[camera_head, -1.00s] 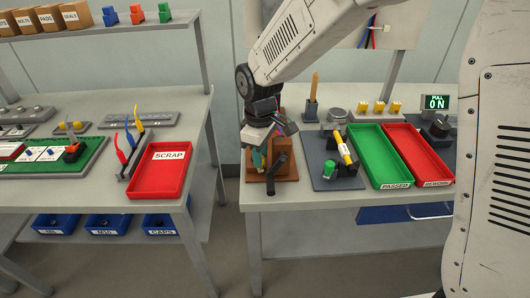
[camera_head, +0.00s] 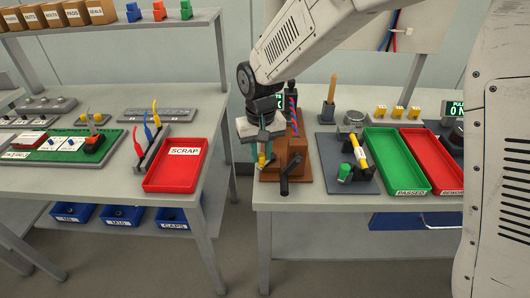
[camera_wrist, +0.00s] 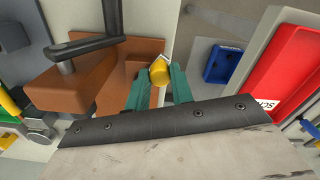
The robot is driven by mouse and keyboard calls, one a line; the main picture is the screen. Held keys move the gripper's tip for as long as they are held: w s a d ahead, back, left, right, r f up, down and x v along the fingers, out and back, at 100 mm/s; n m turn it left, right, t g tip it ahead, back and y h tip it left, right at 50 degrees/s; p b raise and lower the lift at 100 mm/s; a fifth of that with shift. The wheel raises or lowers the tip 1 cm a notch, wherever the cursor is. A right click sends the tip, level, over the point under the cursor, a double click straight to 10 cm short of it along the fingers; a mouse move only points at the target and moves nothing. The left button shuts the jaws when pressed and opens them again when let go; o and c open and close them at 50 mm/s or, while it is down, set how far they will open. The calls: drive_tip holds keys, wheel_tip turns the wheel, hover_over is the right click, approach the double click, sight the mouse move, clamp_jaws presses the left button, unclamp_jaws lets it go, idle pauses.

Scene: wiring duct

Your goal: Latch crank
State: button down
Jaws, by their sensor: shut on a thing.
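A brown wooden fixture (camera_head: 292,150) stands at the left end of the right bench. A black crank (camera_head: 285,178) is on its front side and points down. My gripper (camera_head: 262,158) is at the left side of the fixture, pointing down. I cannot tell whether the cylinder is attached to the fixture.
A grey plate with a yellow tool and green knob (camera_head: 344,172) lies right of the fixture. Green (camera_head: 398,185) and red (camera_head: 440,185) trays follow. A red scrap tray (camera_head: 172,180) is on the left bench, across an open gap. A wooden-handled tool (camera_head: 331,92) stands behind.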

sight(260, 155)
drive_tip(key=shift+w+a+m, duration=0.1)
drive_tip(key=shift+a+m, duration=0.05)
drive_tip(key=shift+m, duration=0.15)
idle(0.4)
drive_tip(key=c, duration=1.5)
unclamp_jaws()
wheel_tip(260, 155, up, 8)
drive_tip(key=shift+f, duration=0.1)
